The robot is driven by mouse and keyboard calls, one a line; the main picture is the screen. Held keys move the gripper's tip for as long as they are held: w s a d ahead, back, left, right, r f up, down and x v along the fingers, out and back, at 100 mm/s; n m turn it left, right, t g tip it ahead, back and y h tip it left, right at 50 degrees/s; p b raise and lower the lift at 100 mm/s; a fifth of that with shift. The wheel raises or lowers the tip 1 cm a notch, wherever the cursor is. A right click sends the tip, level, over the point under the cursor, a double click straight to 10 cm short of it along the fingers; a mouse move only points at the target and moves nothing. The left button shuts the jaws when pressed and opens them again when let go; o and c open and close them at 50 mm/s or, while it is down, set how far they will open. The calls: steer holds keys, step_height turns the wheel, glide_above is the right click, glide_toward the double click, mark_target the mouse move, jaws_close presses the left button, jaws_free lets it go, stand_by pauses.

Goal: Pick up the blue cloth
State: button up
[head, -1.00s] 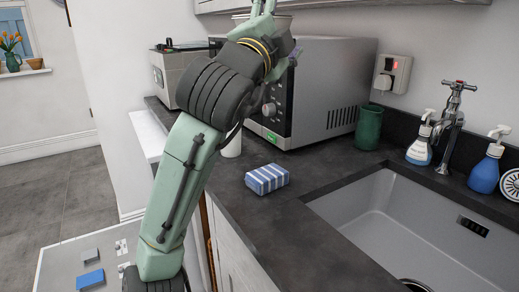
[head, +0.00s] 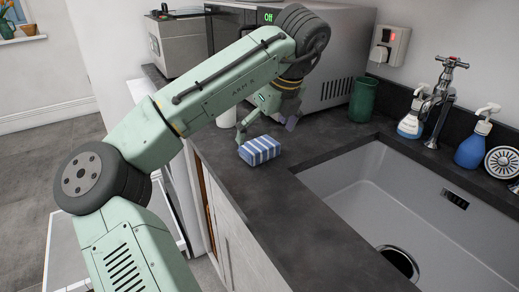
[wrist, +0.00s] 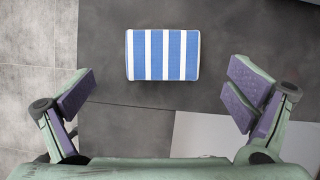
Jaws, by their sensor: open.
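The blue cloth (head: 260,151) is a folded block with blue and white stripes. It lies on the dark counter left of the sink in the head view. In the wrist view the cloth (wrist: 163,54) sits ahead of my gripper, roughly midway between the finger lines. My gripper (wrist: 160,100) is open and empty, with its purple pads wide apart on either side. In the head view my gripper (head: 265,127) is above and just behind the cloth, partly hidden by my arm. I see no contact with the cloth.
The sink (head: 400,200) is right of the cloth. A microwave (head: 335,60) stands behind, with a green cup (head: 364,99) beside it. A white cup (head: 226,117) stands left of my gripper. The tap (head: 442,95) and spray bottles (head: 412,119) line the back. Counter front is clear.

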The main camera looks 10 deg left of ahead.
mark_target(260, 144)
steer(key=shift+w+p+x, duration=0.2)
steer(key=shift+p+x, duration=0.4)
steer(key=shift+x, duration=2.25)
steer(key=c, duration=1.2)
